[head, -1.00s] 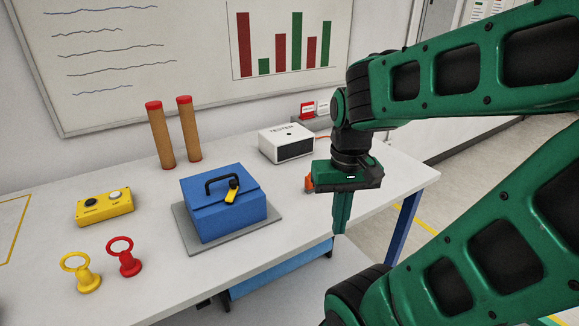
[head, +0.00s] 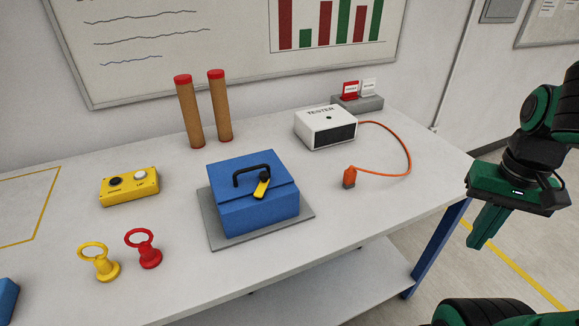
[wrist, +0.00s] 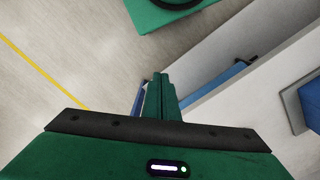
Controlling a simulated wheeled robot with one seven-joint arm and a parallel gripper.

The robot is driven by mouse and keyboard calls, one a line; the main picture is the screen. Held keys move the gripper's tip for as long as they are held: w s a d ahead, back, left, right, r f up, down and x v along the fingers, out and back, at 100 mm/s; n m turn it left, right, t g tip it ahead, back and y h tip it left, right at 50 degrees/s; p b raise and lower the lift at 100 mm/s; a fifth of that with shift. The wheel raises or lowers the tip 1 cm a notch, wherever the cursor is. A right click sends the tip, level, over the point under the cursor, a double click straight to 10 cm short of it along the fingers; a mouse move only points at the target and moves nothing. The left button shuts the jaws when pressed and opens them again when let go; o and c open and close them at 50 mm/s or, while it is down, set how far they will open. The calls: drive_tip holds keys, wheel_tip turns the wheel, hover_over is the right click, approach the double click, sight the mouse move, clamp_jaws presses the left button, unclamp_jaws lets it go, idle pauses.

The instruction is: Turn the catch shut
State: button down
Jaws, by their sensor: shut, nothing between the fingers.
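A blue box (head: 258,211) with a black handle (head: 258,170) stands on a grey mat (head: 219,237) on the table. A yellow catch (head: 262,187) is on its front upper part, tilted, with a dark pivot at its upper end. Whether it is latched is too small to tell. My gripper (head: 477,246) is shut and empty, off the table's right end and well to the right of the box. In the wrist view my gripper (wrist: 160,77) points past the table edge over the floor. A part of the blue box (wrist: 311,96) shows at that view's right edge.
On the white table (head: 330,265) stand a yellow button box (head: 130,187), yellow (head: 101,262) and red (head: 144,249) ringed pieces, two brown cylinders (head: 204,108), a white tester (head: 325,127) and an orange plug (head: 349,177) with its cable.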

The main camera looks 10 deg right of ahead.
drive_tip(key=n+y, duration=0.7)
drive_tip(key=n, duration=2.6)
approach(267, 185)
drive_tip(key=s+d+r, duration=0.2)
drive_tip(key=d+r, duration=0.2)
drive_tip(key=d, duration=0.3)
drive_tip(key=shift+n, duration=0.4)
drive_tip(key=x, duration=0.4)
drive_tip(key=a+x, duration=0.1)
drive_tip(key=x, duration=0.2)
drive_tip(key=w+r+x, duration=0.1)
drive_tip(key=x, duration=0.3)
drive_tip(key=shift+w+a+f, duration=0.1)
drive_tip(key=shift+a+f, duration=0.1)
drive_tip(key=shift+a, duration=0.25)
drive_tip(key=shift+w+a, duration=0.55)
drive_tip(key=shift+a, duration=0.1)
